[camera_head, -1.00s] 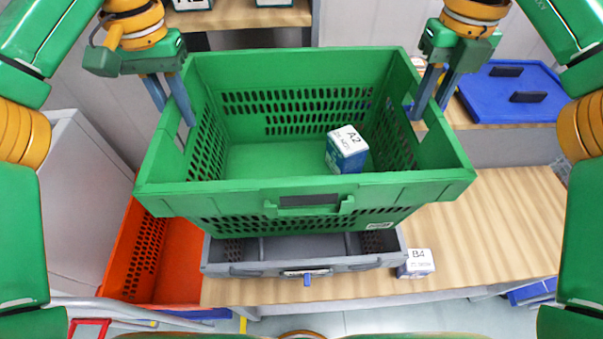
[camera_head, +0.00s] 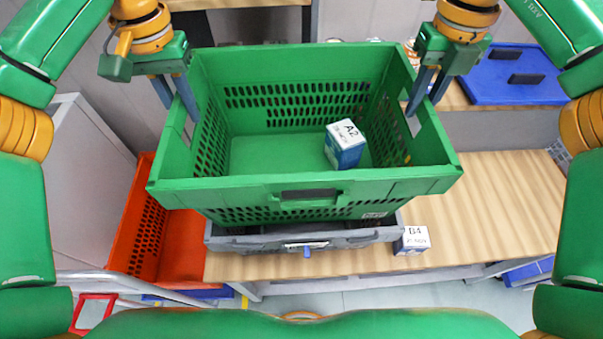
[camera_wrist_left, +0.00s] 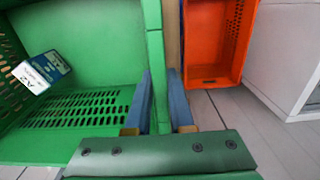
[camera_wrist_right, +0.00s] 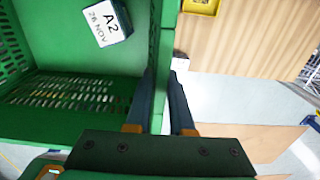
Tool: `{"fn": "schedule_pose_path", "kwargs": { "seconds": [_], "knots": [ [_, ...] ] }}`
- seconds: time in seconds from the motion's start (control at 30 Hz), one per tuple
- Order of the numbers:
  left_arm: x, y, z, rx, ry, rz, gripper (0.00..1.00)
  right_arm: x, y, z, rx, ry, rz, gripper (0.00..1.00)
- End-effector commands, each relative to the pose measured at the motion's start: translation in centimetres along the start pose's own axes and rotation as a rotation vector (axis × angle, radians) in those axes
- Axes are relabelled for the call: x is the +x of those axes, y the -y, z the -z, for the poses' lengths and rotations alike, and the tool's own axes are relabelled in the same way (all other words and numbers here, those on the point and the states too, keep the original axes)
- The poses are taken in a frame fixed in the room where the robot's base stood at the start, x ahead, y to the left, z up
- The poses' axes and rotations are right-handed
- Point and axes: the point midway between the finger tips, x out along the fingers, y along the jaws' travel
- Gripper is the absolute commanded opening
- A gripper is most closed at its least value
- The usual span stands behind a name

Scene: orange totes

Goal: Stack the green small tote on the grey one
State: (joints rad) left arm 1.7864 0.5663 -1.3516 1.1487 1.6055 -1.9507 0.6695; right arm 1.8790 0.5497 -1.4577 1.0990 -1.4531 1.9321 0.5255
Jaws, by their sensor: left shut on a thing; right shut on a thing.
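The green small tote (camera_head: 310,191) is above the grey tote (camera_head: 260,240), covering most of it in the head view. Only the grey tote's front rim and part of its front wall show. I cannot tell whether the two touch. A blue and white A2 box (camera_head: 345,146) lies inside the green tote. My left gripper (camera_head: 178,105) is shut on the green tote's left wall, one finger each side, as the left wrist view (camera_wrist_left: 160,100) shows. My right gripper (camera_head: 422,100) is shut on its right wall, also seen in the right wrist view (camera_wrist_right: 162,100).
A B4 box (camera_head: 412,241) stands on the wooden table (camera_head: 490,215) just right of the grey tote. An orange tote (camera_head: 175,245) is at the left, below table level. A blue lid or tote (camera_head: 515,75) lies at the back right. The table's right part is clear.

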Motion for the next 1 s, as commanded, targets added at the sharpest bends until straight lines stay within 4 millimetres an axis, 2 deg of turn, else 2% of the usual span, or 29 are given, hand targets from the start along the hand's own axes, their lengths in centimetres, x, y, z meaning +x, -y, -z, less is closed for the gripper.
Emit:
{"fn": "schedule_pose_path", "kwargs": {
  "seconds": [0.2, 0.23, 0.33, 0.83, 0.93, 1.0],
  "knots": [
    [1.1, 0.1, 0.0, 0.001, 0.001, 0.001, 0.00, 1.1, 0.1, 0.0, 0.004, 0.000, 0.002, 0.00],
    [1.2, 0.1, 0.0, 0.001, 0.002, 0.002, 0.23, 1.2, 0.1, 0.0, 0.004, -0.001, 0.003, 0.23],
    [1.2, 0.0, 0.0, 0.000, 0.001, 0.002, 0.50, 1.1, 0.1, 0.0, 0.003, 0.000, 0.002, 0.50],
    [1.0, 0.0, 0.0, 0.000, -0.001, 0.000, 0.51, 1.1, 0.0, 0.0, 0.001, 0.000, 0.001, 0.51],
    [-0.5, -0.1, 0.1, -0.002, -0.004, -0.001, 0.51, 1.1, 0.0, 0.0, 0.001, 0.000, 0.001, 0.51],
    [-2.2, 0.0, 0.1, -0.002, -0.003, 0.002, 0.51, 1.1, 0.0, 0.0, 0.001, 0.000, 0.001, 0.51]
  ]
}}
